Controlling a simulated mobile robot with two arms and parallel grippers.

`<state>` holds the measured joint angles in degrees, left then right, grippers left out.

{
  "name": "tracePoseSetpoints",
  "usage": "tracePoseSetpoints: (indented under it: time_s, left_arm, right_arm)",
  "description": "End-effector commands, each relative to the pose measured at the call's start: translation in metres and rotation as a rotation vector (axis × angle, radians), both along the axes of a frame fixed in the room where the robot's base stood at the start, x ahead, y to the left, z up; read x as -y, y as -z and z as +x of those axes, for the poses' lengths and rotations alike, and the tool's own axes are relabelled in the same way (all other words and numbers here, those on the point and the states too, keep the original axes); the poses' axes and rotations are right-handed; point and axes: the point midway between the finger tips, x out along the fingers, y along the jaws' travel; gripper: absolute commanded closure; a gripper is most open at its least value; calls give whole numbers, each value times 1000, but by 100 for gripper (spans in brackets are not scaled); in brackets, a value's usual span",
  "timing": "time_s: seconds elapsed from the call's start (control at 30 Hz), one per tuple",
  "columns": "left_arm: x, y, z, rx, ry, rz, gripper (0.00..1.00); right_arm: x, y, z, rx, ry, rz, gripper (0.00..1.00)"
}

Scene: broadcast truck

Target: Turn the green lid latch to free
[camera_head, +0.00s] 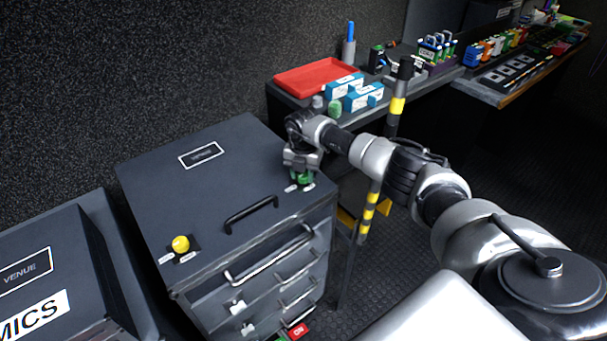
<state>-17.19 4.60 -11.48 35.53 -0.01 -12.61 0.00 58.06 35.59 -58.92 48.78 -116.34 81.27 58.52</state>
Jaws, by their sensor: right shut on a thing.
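The green lid latch (307,178) sits on the right front corner of the dark grey case lid (190,205). Only a little green shows under my right gripper (302,170), which points down over it and is shut on it. Small white labels lie in front of the latch; their text is too small to read. A yellow latch (181,244) sits at the left front corner of the same lid, also with small white labels. The lid lies closed on the case. My left gripper is not in view.
A black handle (251,214) stands up between the two latches, above several drawers with metal handles. Behind is a desk with a red tray (316,78) and blue-white boxes (362,97). A black and yellow post (397,104) stands close behind my right arm.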

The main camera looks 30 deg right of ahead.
Motion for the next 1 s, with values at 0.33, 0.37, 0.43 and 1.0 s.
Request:
tracePoseSetpoints:
  time_s: [0.33,0.37,0.43,1.0]
  left_arm:
    - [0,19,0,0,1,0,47]
    - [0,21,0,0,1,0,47]
    - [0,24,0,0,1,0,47]
    - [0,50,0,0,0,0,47]
  right_arm:
    - [0,1,1,3,-308,-1,84]
    - [0,1,1,3,-337,-1,84]
    - [0,1,1,3,-403,-1,84]
    - [-1,0,2,5,-941,-2,84]
